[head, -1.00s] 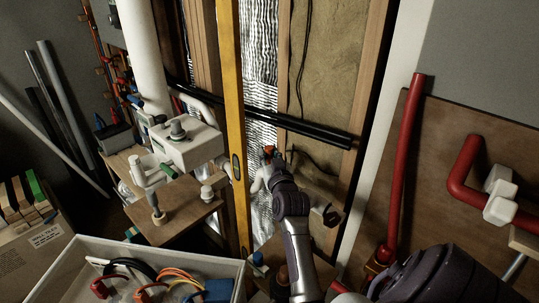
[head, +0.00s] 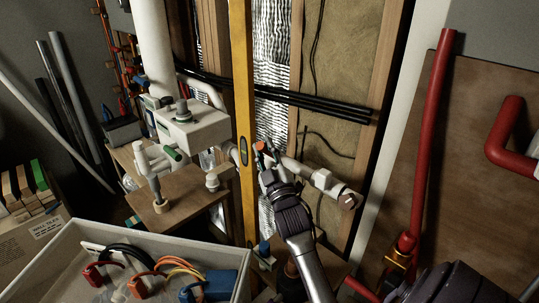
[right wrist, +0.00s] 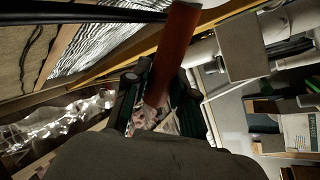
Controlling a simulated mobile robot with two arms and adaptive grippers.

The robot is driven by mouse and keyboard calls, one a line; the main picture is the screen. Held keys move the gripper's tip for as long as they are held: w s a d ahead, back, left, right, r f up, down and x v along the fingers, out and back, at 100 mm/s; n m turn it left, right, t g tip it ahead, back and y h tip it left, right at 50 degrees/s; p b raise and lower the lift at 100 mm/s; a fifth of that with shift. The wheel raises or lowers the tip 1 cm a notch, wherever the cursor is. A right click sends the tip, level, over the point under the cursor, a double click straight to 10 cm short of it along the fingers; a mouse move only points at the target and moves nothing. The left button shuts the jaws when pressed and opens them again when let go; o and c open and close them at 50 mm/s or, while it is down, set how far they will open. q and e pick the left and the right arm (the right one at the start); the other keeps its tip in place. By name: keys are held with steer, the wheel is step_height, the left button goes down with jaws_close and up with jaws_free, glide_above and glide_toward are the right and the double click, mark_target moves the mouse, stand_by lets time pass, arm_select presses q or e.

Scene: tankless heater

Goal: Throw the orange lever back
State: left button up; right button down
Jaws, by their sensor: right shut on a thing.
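The orange lever (head: 261,146) shows as a small orange tip beside the yellow level, on the white pipe. In the right wrist view the lever (right wrist: 175,50) is a long red-orange bar running down between the fingers. My right gripper (head: 263,162) is shut on the lever; its fingers also show in the right wrist view (right wrist: 158,100). The gripper hides the lever's lower part and its joint with the valve. My left gripper is not in view.
The upright yellow level (head: 243,90) stands just left of the gripper. A white pipe (head: 322,179) runs to the right behind it. Black pipes (head: 310,105) cross above. An open box (head: 65,268) with cables and tools is at front left. A red pipe (head: 432,130) rises at right.

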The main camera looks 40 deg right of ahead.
steer(key=shift+a+f+n+t+y+b, duration=0.25)
steer(key=shift+n+t+y+b, duration=0.15)
steer(key=shift+n+b, duration=0.35)
steer(key=shift+a+f+n+t+y+b, duration=0.2)
steer(key=shift+f+n+t+y+b, duration=0.15)
steer(key=shift+n, duration=0.55)
steer(key=shift+a+f+n+t+y+b, duration=0.2)
steer(key=shift+n+t+y+b, duration=0.2)
steer(key=shift+n+b, duration=0.35)
steer(key=c, duration=1.4)
jaws_free()
steer(key=o, duration=0.5)
steer(key=shift+w+f, duration=0.15)
steer(key=v, duration=1.2)
